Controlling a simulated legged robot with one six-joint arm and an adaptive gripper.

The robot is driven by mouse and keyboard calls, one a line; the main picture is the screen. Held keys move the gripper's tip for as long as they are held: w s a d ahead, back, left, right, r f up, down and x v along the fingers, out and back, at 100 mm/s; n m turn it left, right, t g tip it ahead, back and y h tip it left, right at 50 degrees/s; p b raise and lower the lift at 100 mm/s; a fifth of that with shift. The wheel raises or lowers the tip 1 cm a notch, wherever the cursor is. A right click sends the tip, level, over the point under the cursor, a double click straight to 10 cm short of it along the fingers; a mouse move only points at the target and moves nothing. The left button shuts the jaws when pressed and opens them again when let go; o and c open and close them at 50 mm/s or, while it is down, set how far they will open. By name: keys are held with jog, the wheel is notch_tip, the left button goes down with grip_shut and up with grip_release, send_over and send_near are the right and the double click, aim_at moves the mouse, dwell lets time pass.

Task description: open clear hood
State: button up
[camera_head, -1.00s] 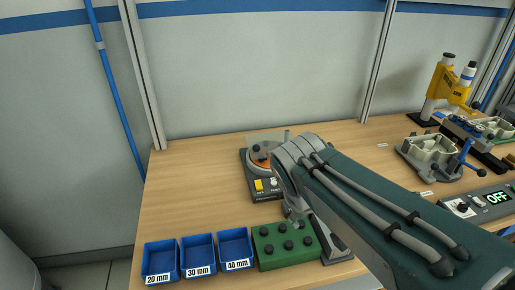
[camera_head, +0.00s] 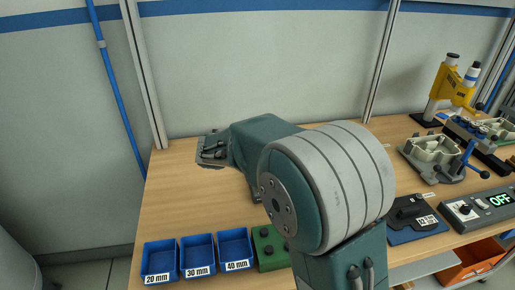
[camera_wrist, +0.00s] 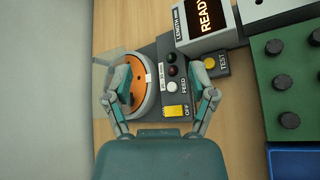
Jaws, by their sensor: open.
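The clear hood (camera_wrist: 104,82) shows faintly in the wrist view as a see-through panel at the left edge of a small machine. Beside it is a round housing (camera_wrist: 142,112) with an orange disc. Its dark control panel (camera_wrist: 178,88) has a yellow OFF switch and a FEED button. My gripper (camera_wrist: 162,84) is open and empty, its two fingers apart over the machine, the left one in front of the disc. I cannot tell the gap in height or how far the hood is raised.
A READY display (camera_wrist: 205,20) and a TEST button box (camera_wrist: 211,64) adjoin the machine. A green block with black knobs (camera_wrist: 288,85) stands right of them. Blue bins (camera_head: 198,256) line the table's front. The wooden table (camera_head: 175,200) is clear at left.

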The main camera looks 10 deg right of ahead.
jog(key=w+a+f+n+t+h, duration=0.4)
jog(key=w+a+f+n+t, duration=0.2)
jog(key=w+a+f+n, duration=0.5)
jog(key=w+d, duration=0.2)
jog(key=d, duration=0.1)
jog(key=w+d+r+m, duration=0.1)
jog(key=w+d, duration=0.2)
jog(key=w+d+r+m, duration=0.1)
jog(key=w+d, duration=0.1)
jog(key=d, duration=0.1)
jog(key=shift+w+d, duration=0.3)
jog(key=shift+d, duration=0.05)
grip_shut()
